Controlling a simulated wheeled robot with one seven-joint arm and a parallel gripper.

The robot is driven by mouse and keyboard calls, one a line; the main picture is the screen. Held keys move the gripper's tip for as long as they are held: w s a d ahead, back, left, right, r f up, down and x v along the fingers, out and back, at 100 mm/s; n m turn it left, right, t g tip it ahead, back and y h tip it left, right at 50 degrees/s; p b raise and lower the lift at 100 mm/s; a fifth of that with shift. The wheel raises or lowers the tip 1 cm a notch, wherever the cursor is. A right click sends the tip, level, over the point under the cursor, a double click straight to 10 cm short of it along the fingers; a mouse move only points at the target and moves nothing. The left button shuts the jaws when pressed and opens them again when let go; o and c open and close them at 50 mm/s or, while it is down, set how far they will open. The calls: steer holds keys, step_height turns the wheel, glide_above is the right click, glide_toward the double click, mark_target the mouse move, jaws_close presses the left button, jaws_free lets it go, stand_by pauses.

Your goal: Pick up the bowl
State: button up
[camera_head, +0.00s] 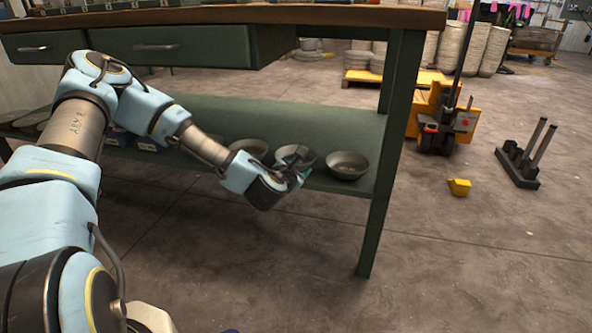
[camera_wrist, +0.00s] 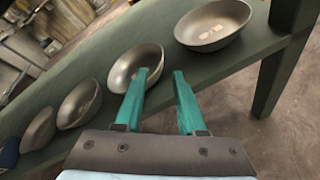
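Several grey metal bowls stand in a row on the green lower shelf of a workbench. In the wrist view the middle bowl (camera_wrist: 136,66) lies just ahead of my gripper (camera_wrist: 160,73), whose two teal fingers are spread apart with nothing visible between them. The left fingertip overlaps this bowl's near rim in the picture; I cannot tell if it touches. In the head view my gripper (camera_head: 302,172) is in front of the same bowl (camera_head: 293,153) and partly hides it. Another bowl (camera_head: 348,165) with pale patches inside stands to the right, and one (camera_head: 249,149) to the left.
The shelf (camera_head: 325,122) sits under the bench top (camera_head: 240,15) and drawers, with a green leg (camera_head: 380,200) at the right. A yellow block (camera_head: 459,187), a black stand (camera_head: 517,168) and a yellow pallet truck (camera_head: 440,120) are farther right. The front floor is clear.

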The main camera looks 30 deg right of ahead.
steer(key=x, duration=0.4)
steer(key=shift+b, duration=0.4)
steer(key=b+x, duration=0.1)
steer(key=x, duration=0.1)
steer(key=f+x, duration=0.1)
steer(key=x, duration=0.1)
steer(key=shift+b, duration=0.4)
steer(key=shift+w+d, duration=0.25)
steer(key=shift+w, duration=0.05)
jaws_close()
stand_by(0.4)
